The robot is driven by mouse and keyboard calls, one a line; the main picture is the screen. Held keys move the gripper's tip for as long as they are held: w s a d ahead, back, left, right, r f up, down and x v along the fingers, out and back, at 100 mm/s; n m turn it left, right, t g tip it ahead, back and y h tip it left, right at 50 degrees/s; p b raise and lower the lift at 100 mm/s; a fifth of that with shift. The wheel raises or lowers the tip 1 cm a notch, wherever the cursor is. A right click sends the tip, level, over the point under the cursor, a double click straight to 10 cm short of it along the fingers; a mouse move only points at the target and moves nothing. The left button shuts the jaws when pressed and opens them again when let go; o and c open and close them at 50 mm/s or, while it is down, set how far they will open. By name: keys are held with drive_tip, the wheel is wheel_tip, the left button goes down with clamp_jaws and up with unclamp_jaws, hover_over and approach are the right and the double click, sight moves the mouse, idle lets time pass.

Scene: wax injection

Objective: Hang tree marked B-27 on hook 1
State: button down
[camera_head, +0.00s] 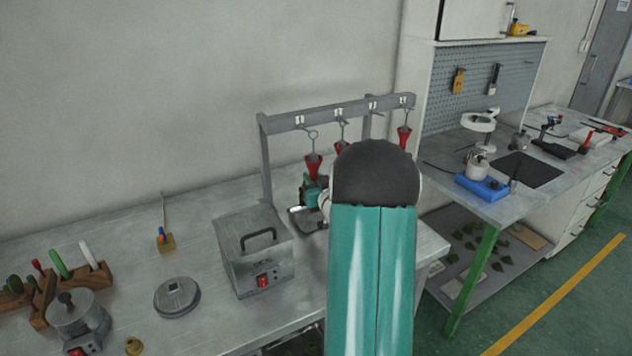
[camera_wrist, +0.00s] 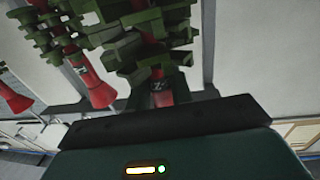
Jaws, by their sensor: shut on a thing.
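My gripper (camera_wrist: 163,108) is shut on a wax tree (camera_wrist: 150,50) with green branches and a red base. The base carries a dark tag whose full marking I cannot read. In the head view its red funnel (camera_head: 312,165), with a wire ring above, appears below the leftmost hook plate (camera_head: 299,120) of the grey rack (camera_head: 345,111). I cannot tell whether the ring touches the hook. Two other trees (camera_head: 340,132) (camera_head: 404,137) hang farther right; they also show in the wrist view (camera_wrist: 92,85) (camera_wrist: 10,98). My arm hides most of the gripper and the trees' lower parts.
A grey box with a handle (camera_head: 254,250) stands left of my arm on the bench. A round lid (camera_head: 177,296), a small pot (camera_head: 78,318) and a wooden tool holder (camera_head: 45,303) are farther left. The third hook plate (camera_head: 372,106) appears free.

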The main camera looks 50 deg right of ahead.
drive_tip(key=shift+a+f+x, duration=0.1)
drive_tip(key=shift+x, duration=0.75)
drive_tip(key=shift+a+f+x, duration=0.1)
drive_tip(key=shift+f+x, duration=0.05)
drive_tip(key=shift+x, duration=0.7)
drive_tip(key=shift+a+f+x, duration=0.1)
drive_tip(key=shift+a+x, duration=0.05)
drive_tip(key=shift+x, duration=0.65)
drive_tip(key=shift+w, duration=0.15)
drive_tip(key=c, duration=1.2)
unclamp_jaws()
drive_tip(key=shift+o, duration=0.2)
drive_tip(key=shift+f, duration=0.1)
drive_tip(key=v, duration=1.3)
drive_tip(key=shift+s, duration=0.4)
drive_tip(key=shift+a, duration=0.1)
